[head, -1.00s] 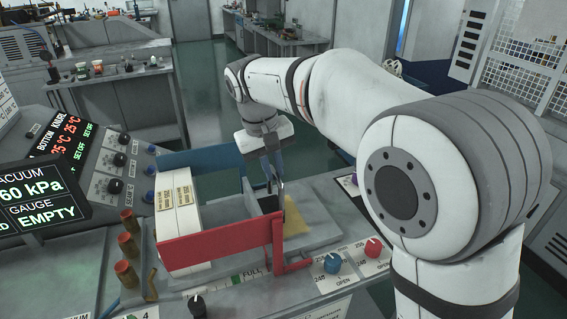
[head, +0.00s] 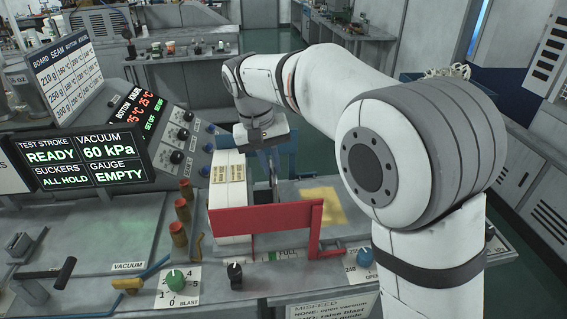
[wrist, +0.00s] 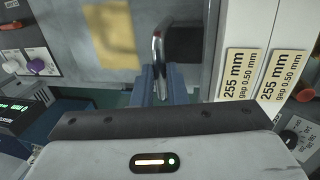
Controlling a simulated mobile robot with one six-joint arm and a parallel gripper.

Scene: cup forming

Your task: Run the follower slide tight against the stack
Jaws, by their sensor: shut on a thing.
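The stack (head: 228,180) of white blanks with yellow 255 mm labels stands upright behind the red rail. It also shows at the right of the wrist view (wrist: 232,100). The follower slide (wrist: 183,45) is a dark block with a shiny metal handle (wrist: 160,45), just left of the stack in the wrist view. A narrow grey strip shows between block and stack; I cannot tell whether they touch. My gripper (wrist: 160,82) is shut on the handle.
The red rail (head: 262,218) runs along the near side, with a blue rail (head: 285,160) behind. A yellow patch (head: 322,200) marks the bare bench to the right. Brass cylinders (head: 182,212) stand left of the stack. Knobs (head: 235,272) line the front.

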